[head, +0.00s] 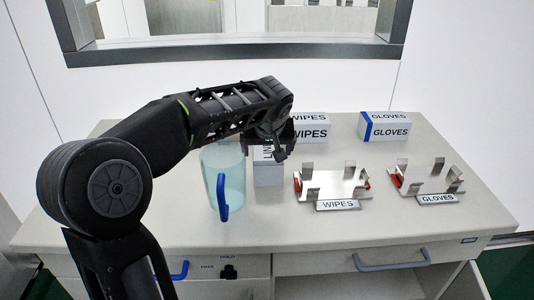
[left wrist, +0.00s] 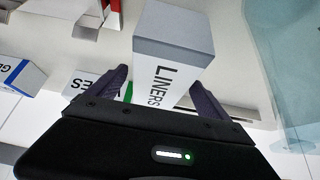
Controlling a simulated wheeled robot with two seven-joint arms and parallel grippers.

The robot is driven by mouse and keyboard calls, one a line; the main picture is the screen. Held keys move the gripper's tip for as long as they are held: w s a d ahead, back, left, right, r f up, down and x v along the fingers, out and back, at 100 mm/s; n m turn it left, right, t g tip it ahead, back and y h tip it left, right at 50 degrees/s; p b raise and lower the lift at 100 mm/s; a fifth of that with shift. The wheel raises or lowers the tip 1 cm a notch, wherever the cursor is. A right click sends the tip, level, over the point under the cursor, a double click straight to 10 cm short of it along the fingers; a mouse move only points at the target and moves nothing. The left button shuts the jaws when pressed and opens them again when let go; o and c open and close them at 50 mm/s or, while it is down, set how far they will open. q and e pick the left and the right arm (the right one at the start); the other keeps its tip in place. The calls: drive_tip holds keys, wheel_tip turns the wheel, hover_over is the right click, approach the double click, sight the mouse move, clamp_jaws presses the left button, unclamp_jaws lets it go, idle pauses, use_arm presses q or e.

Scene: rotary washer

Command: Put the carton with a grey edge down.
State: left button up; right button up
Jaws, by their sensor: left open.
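The carton with a grey edge (head: 268,172), lettered LINERS, stands upright on the counter between a clear pitcher and the WIPES holder. Its upper part is hidden by my left gripper (head: 270,142) in the head view. In the left wrist view the carton (left wrist: 175,50) shows its grey end and white lettered side. My left gripper (left wrist: 157,95) is open, with one finger on each side of the carton. I cannot tell whether the fingers touch it. My right gripper is not in view.
A clear pitcher (head: 232,178) with a blue handle stands close left of the carton. Metal holders labelled WIPES (head: 335,185) and GLOVES (head: 430,178) stand to the right. A WIPES carton (head: 313,133) and a blue-edged GLOVES carton (head: 388,131) stand behind.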

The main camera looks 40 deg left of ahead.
use_arm(q)
drive_tip(key=v, duration=0.8)
drive_tip(key=shift+s+d+r, duration=0.1)
drive_tip(key=shift+s+r, duration=0.05)
drive_tip(key=shift+r, duration=0.1)
